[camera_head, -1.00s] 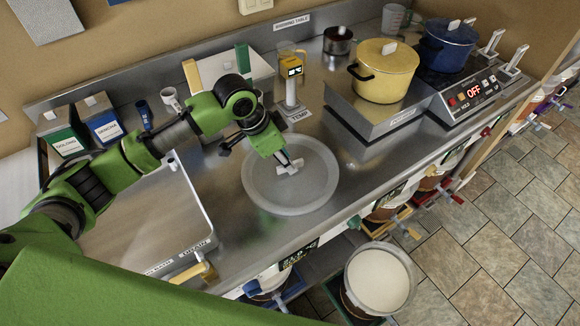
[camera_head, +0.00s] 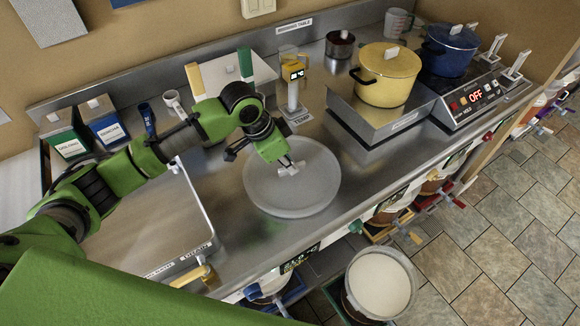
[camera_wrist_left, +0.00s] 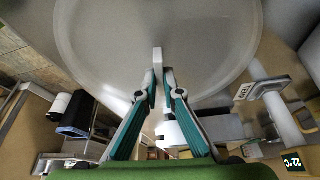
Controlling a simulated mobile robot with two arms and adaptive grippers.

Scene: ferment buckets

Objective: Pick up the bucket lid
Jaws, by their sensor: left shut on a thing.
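The bucket lid (camera_head: 310,195) is a pale, translucent round disc with a small white handle at its middle. It is over the steel counter in front of the temperature probe stand; I cannot tell whether it touches the counter. My left gripper (camera_head: 288,168) reaches down from the left and is shut on the lid's handle. In the left wrist view the lid (camera_wrist_left: 205,35) fills the upper middle, and the teal fingers of the gripper (camera_wrist_left: 157,80) close on the white handle (camera_wrist_left: 157,57). My right gripper is not in view.
An open bucket (camera_head: 380,283) with pale contents stands below the counter's front edge. A yellow pot (camera_head: 388,78) and a blue pot (camera_head: 450,50) stand on the right. The probe stand (camera_head: 293,95) is close behind the lid. A drain tray (camera_head: 150,225) lies left.

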